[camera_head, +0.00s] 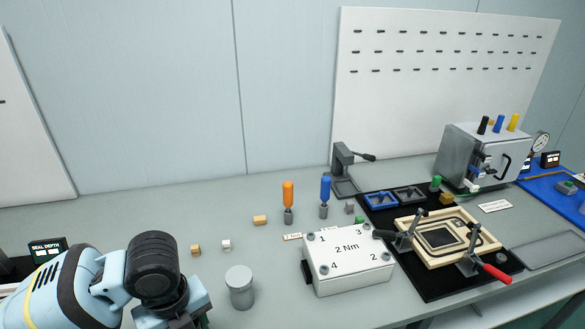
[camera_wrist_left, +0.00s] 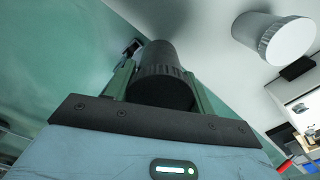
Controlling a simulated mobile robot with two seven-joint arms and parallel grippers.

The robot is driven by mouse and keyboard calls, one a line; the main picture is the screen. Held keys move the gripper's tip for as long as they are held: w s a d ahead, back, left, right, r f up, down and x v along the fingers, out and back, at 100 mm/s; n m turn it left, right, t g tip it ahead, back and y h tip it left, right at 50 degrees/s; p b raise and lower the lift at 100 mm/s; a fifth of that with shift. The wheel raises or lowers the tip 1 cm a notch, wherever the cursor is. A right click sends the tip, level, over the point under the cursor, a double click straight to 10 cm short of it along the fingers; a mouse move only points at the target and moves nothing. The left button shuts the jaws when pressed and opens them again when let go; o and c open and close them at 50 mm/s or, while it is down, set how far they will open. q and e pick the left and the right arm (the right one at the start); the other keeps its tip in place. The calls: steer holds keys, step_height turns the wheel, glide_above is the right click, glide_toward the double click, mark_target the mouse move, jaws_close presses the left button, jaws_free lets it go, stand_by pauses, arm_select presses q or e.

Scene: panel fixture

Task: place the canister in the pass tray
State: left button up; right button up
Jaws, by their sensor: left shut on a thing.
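My left gripper (camera_wrist_left: 160,75) is shut on a dark canister (camera_wrist_left: 168,65) with a ribbed end, held between its two green fingers in the left wrist view. In the head view my left arm reaches in at the bottom left; its fingertips cannot be made out there. A second, light grey canister (camera_head: 240,288) stands upright on the bench to the right of that arm, and it also shows at the top right of the wrist view (camera_wrist_left: 272,37). A flat grey tray (camera_head: 545,250) lies empty at the far right; I cannot read a label on it. My right gripper is not in view.
A white "2 Nm" box (camera_head: 347,262) stands mid-bench. Right of it are a black mat (camera_head: 426,286) and a clamped wooden fixture (camera_head: 408,221) with a red handle. Small blocks (camera_head: 260,220) and orange and blue drivers (camera_head: 288,195) stand behind. A grey machine (camera_head: 465,152) is at the back right.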

arm_select(q)
steer(key=n, duration=0.2)
steer(key=r+n, duration=0.1)
steer(key=n, duration=0.2)
steer(key=shift+w+a, duration=0.1)
steer(key=shift+a, duration=0.1)
steer(key=n, duration=0.3)
steer(key=shift+a+r, duration=0.15)
steer(key=shift+r, duration=0.2)
steer(key=n, duration=0.4)
steer(key=r+n, duration=0.1)
steer(key=n, duration=0.1)
steer(key=shift+a+r+n, duration=0.1)
steer(key=shift+a+n, duration=0.15)
steer(key=shift+n, duration=0.15)
steer(key=n, duration=0.2)
steer(key=r+n, duration=0.1)
steer(key=n, duration=0.1)
steer(key=shift+w+a+n, duration=0.1)
steer(key=shift+a+n, duration=0.1)
steer(key=shift+n, duration=0.2)
steer(key=n, duration=0.3)
steer(key=shift+a+r+p, duration=0.1)
steer(key=shift+r+p, duration=0.1)
steer(key=shift+p, duration=0.1)
steer(key=n, duration=0.2)
steer(key=r+n, duration=0.1)
steer(key=n, duration=0.2)
steer(key=shift+a, duration=0.2)
